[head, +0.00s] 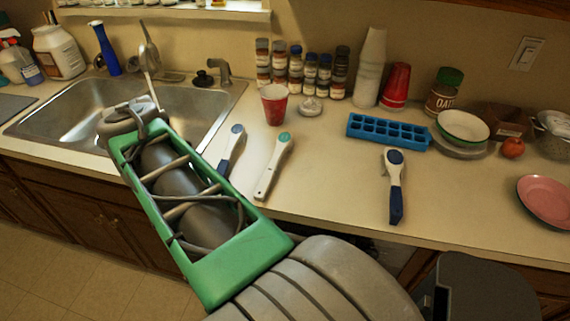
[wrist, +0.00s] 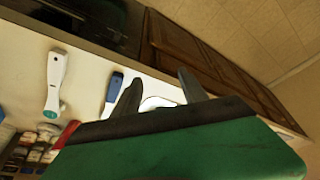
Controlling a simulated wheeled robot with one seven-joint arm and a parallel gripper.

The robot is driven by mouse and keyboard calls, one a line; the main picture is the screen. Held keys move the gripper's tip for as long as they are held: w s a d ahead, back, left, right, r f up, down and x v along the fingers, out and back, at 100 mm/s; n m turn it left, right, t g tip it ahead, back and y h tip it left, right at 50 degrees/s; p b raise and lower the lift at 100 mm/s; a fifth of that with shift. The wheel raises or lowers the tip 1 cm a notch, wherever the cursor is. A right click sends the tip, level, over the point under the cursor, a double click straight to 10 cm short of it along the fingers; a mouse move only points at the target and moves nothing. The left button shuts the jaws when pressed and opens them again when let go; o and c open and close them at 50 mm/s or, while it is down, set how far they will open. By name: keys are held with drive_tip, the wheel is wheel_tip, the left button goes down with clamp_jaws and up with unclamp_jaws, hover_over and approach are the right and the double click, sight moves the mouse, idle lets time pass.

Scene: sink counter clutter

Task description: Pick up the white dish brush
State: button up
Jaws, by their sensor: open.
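The white dish brush (head: 273,167), with a teal disc at its far end, lies on the counter right of the sink. In the wrist view it shows at the left as a white handle (wrist: 57,75) with the teal end lower down. My gripper (wrist: 158,88) is open, its two fingers spread with nothing gripped. It is apart from the white brush, off to one side of it. A blue-handled brush (wrist: 113,88) shows between the white brush and the fingers.
The steel sink (head: 88,97) is under my arm. A red cup (head: 274,104) and several spice jars (head: 294,70) stand behind the white brush. A blue ice tray (head: 388,132) and another dark-blue-handled brush (head: 395,190) lie to the right. Counter between them is clear.

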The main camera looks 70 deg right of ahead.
drive_tip(key=s+d+f+m+g+h+b, duration=0.1)
drive_tip(key=s+d+m, duration=0.25)
drive_tip(key=d, duration=0.35)
drive_tip(key=s+d+m+g+b, duration=0.1)
drive_tip(key=s+d+m+b, duration=0.2)
drive_tip(key=d, duration=0.5)
drive_tip(key=m, duration=0.3)
approach(274, 161)
drive_tip(key=shift+w+a+f+g+h, duration=0.15)
drive_tip(key=shift+w+a+f+h, duration=0.1)
drive_tip(key=shift+f, duration=0.2)
drive_tip(key=shift+w+a+f+g+h, duration=0.15)
drive_tip(key=shift+w+a+f, duration=0.1)
drive_tip(key=shift+f, duration=0.25)
drive_tip(key=x, duration=0.3)
drive_tip(key=d+p+x, duration=0.1)
drive_tip(key=x, duration=0.2)
drive_tip(key=shift+s+d+f, duration=0.1)
drive_tip(key=shift+s+f, duration=0.1)
drive_tip(key=shift+d+f, duration=0.15)
drive_tip(key=shift+f, duration=0.15)
drive_tip(key=shift+c, duration=0.4)
clamp_jaws()
